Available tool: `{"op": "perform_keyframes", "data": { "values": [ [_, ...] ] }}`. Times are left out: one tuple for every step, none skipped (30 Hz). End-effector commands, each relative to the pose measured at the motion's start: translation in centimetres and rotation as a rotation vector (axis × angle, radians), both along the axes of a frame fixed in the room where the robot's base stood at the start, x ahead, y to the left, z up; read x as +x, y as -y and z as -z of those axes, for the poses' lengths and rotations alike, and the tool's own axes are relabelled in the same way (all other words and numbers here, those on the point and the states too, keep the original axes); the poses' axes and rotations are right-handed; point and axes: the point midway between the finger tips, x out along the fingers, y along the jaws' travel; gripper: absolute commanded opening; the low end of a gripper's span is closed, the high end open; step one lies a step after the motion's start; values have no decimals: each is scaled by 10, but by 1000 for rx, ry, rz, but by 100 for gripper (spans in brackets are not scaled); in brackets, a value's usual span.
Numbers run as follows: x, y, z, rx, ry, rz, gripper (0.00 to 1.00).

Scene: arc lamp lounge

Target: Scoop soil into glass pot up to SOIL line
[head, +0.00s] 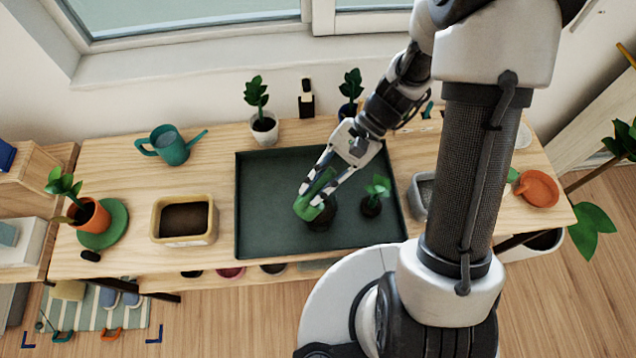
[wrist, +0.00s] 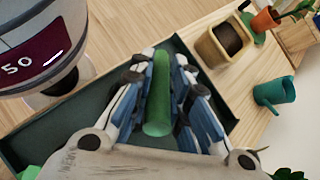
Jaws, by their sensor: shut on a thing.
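My gripper (head: 318,192) is shut on a green scoop (head: 308,211) over the dark green tray (head: 262,165). In the wrist view the scoop's green rounded handle (wrist: 158,95) lies between the fingers. A dark round pot-like thing (head: 322,222) is right under the scoop in the head view. I cannot tell whether it is the glass pot; no SOIL line can be read. A yellow-tan tub of dark soil (head: 213,228) stands on the table left of the tray, and shows in the wrist view (wrist: 208,47).
A small seedling (head: 377,187) with a dark root ball stands in the tray, close right of my gripper. A teal watering can (head: 170,147) is at the back left. Potted plants line the back, and a grey bin (head: 420,190) stands right of the tray.

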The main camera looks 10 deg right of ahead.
Motion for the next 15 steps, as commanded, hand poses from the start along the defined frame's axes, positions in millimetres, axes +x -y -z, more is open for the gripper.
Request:
{"op": "perform_keyframes", "data": {
  "values": [
    [0, -1, -5, -23, 17, -4, 0],
    [-1, -1, -7, -42, 30, -5, 0],
    [0, -1, -10, -75, 54, -5, 0],
    [-1, -1, -12, -103, 71, -6, 0],
    [-1, -2, -14, -130, 90, -6, 0],
    [-1, -1, -15, -162, 112, -5, 0],
    [-1, -2, -16, -185, 125, -5, 0],
    [-1, -1, -16, -204, 137, -4, 0],
    [-1, -1, -15, -223, 149, -4, 0],
    [-1, -1, -15, -233, 155, -3, 0],
    [0, -1, -15, -241, 160, -3, 0],
    [0, -1, -15, -254, 169, -3, 0],
    [-1, -1, -16, -269, 177, -4, 0],
    [-1, -1, -18, -289, 192, -6, 0],
    [-1, -2, -22, -322, 216, -6, 0]
  ]
}}
